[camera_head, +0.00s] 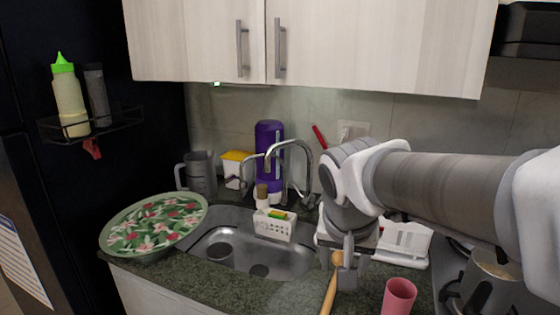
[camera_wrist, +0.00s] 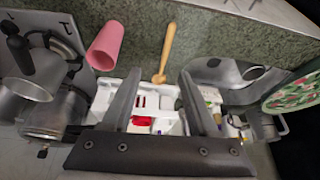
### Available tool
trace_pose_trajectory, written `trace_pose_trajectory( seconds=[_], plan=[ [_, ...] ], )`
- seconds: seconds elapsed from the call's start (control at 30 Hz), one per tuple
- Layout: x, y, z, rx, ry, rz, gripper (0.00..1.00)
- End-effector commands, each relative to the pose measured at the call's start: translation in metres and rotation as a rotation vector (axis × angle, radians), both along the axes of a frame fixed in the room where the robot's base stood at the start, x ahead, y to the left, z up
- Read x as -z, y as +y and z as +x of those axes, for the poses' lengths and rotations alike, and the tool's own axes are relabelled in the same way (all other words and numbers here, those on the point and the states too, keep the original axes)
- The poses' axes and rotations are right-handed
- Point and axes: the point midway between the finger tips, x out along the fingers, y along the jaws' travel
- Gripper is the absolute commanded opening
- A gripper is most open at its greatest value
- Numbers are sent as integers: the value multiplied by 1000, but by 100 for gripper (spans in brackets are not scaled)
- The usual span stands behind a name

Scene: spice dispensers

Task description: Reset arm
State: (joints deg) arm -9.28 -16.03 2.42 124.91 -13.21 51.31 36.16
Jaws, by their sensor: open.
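My arm reaches in from the right in the head view, and my gripper (camera_head: 347,268) points down over the counter at the right of the sink. In the wrist view my gripper (camera_wrist: 158,82) has its two fingers apart with nothing held between them. A wooden utensil (camera_head: 328,295) lies near the gripper in the head view. In the wrist view the wooden utensil (camera_wrist: 168,50) is just beyond the fingertips. A white rack (camera_wrist: 150,101) with small items shows behind and between the fingers. No spice dispenser can be made out for certain.
A pink cup (camera_head: 398,297) stands right of the gripper, near pots (camera_head: 487,285) on the stove. The sink (camera_head: 250,250) and a patterned plate (camera_head: 153,224) are to the left. A tall faucet (camera_head: 302,150) and purple bottle (camera_head: 268,140) stand behind. Cabinets (camera_head: 370,45) hang above.

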Motion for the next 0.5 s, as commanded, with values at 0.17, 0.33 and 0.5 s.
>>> trace_pose_trajectory(
  seconds=[0.17,0.33,0.5],
  plan=[
    [-29,-18,-45,-96,-23,0,60],
    [-41,-27,-82,-193,-48,-5,60],
    [-45,-31,-107,-269,-73,-13,60]
  ],
)
